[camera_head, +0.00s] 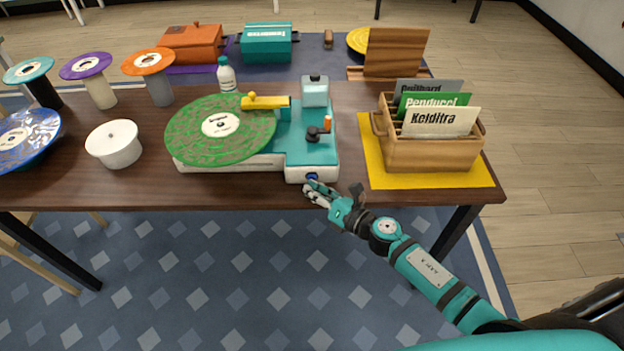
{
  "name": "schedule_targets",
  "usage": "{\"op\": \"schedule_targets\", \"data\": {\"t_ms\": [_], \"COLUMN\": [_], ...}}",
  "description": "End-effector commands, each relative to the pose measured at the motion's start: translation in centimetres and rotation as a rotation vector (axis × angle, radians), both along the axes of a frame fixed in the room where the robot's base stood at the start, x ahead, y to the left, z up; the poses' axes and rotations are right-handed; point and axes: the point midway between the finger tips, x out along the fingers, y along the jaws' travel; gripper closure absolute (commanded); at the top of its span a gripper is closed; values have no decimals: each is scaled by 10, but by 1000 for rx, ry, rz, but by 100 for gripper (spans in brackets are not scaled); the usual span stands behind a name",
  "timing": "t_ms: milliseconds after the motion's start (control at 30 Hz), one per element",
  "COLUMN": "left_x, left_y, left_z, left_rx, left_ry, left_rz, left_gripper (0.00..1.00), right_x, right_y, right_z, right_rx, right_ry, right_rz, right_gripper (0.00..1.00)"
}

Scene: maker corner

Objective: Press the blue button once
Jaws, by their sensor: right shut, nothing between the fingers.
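The blue button (312,177) is on the front face of the white and teal turntable machine (312,150), near its right front corner. My right gripper (309,190) is shut and empty, with its fingertips just in front of and slightly below the button. I cannot tell whether the fingertips touch the button or the machine's front. A green speckled disc (196,142) lies on the machine's left part. My left gripper is not in view.
A wooden box with named cards (430,153) stands on a yellow mat (377,181) to the right. A white round container (114,145) and a blue disc (24,140) are on the left. Spools and a white bottle (226,76) stand behind. The table's front edge is close below the machine.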

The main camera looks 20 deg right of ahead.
Motion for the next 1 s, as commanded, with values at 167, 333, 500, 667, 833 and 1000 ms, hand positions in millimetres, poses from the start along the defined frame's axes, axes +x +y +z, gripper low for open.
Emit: {"op": "schedule_targets", "data": {"t_ms": [167, 333, 500, 667, 833, 1000], "left_x": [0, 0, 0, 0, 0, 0], "left_y": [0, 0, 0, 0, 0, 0], "left_z": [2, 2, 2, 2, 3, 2], "left_rx": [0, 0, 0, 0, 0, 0], "left_ry": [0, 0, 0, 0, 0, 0], "left_rz": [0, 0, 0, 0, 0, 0], "left_gripper": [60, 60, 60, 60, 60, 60], "right_x": [-10, -15, -15, -19, -35, -51], "right_y": [3, 4, 4, 5, 10, 15], "right_z": [1, 1, 1, 0, 0, 0], "right_rx": [0, 0, 0, 0, 2, 2], "right_ry": [0, -1, 0, 1, 3, 1], "right_rz": [-1, -2, -1, -1, -1, 0], "right_gripper": [100, 100, 100, 100, 100, 100]}}
